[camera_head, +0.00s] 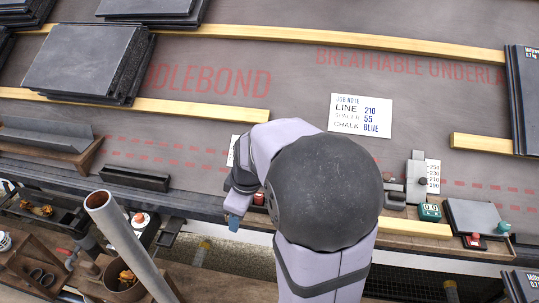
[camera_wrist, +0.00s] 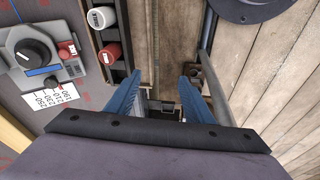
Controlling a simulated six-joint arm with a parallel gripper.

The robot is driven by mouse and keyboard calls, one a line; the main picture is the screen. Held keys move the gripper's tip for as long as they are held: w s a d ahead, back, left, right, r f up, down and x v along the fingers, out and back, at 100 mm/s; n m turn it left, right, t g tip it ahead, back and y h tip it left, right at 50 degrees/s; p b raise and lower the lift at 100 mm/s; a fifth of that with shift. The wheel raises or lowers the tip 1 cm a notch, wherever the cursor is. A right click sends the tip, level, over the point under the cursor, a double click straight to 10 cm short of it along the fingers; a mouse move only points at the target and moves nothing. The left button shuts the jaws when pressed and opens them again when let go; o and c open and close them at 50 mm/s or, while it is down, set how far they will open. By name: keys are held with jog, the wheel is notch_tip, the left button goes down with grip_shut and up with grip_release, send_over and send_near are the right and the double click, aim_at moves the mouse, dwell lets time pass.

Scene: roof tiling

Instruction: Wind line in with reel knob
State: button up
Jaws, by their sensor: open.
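My gripper (camera_head: 235,219) is over the front edge of the roof in the head view, with one blue finger showing past my arm. In the wrist view my gripper (camera_wrist: 161,75) has both blue fingers apart and nothing seen between their tips. A grey device (camera_wrist: 50,70) with a round black knob (camera_wrist: 34,53) and a small red part (camera_wrist: 68,49) lies to the left of the fingers, apart from them. I cannot tell whether this is the line reel. In the head view my arm hides the middle of the work area.
Red (camera_wrist: 109,53) and white (camera_wrist: 100,18) bottles stand in a black rack left of the fingers. A scale card (camera_wrist: 55,97) lies by the device. In the head view, a job note (camera_head: 361,116) lies behind my arm, and a grey pipe (camera_head: 128,245) rises at the front left.

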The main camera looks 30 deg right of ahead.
jog(key=w+d+r+n+t+h+p, duration=0.15)
jog(key=w+d+r+n, duration=0.25)
jog(key=d, duration=0.4)
jog(key=w+d+r+n+t+p, duration=0.15)
jog(key=w+d+r+n, duration=0.3)
jog(key=d, duration=0.45)
jog(key=shift+s+b+x, duration=0.1)
jog(key=shift+b+x, duration=0.45)
jog(key=shift+x, duration=1.5)
jog(key=shift+s+b+x, duration=0.15)
jog(key=shift+b+x, duration=0.35)
jog(key=shift+x, duration=1.55)
jog(key=shift+a+f, duration=0.1)
jog(key=shift+a, duration=0.05)
jog(key=c, duration=1)
jog(key=shift+c, duration=0.2)
jog(key=shift+f+b, duration=0.2)
jog(key=shift+b, duration=0.6)
